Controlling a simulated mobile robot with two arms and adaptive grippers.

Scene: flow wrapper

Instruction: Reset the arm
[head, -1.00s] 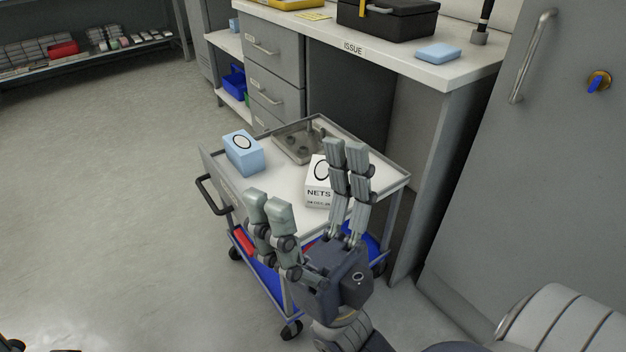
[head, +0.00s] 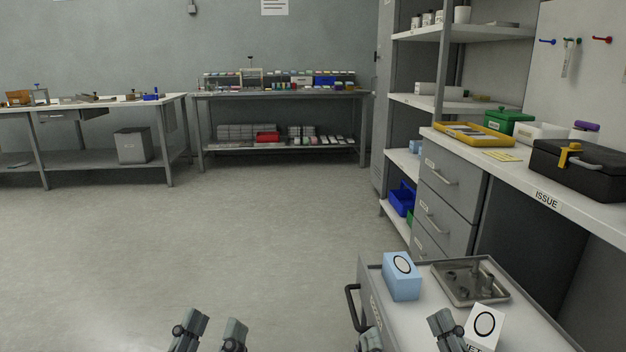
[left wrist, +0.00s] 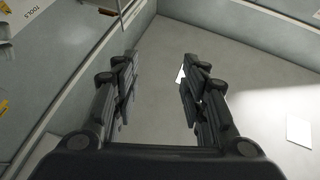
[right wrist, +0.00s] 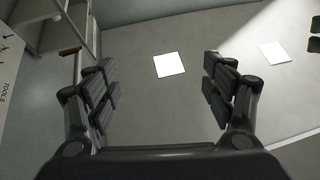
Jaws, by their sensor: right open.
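My left gripper (head: 211,332) shows at the bottom edge of the head view, its fingers apart with nothing between them. The left wrist view also shows its fingers (left wrist: 159,80) spread and empty. My right gripper (head: 408,335) is at the bottom edge, in front of the trolley. In the right wrist view its fingers (right wrist: 160,82) are wide open and empty. Both hands are cut off by the frame in the head view. The trolley (head: 405,322) carries a blue box (head: 402,277), a white box (head: 485,326) and a metal tray (head: 500,292) with small parts.
The issue counter (head: 575,206) with a black case (head: 580,168) and yellow tray (head: 474,134) stands at right above drawers. A far bench (head: 283,95) and a left table (head: 85,106) line the back. The floor (head: 220,235) at left and middle is clear.

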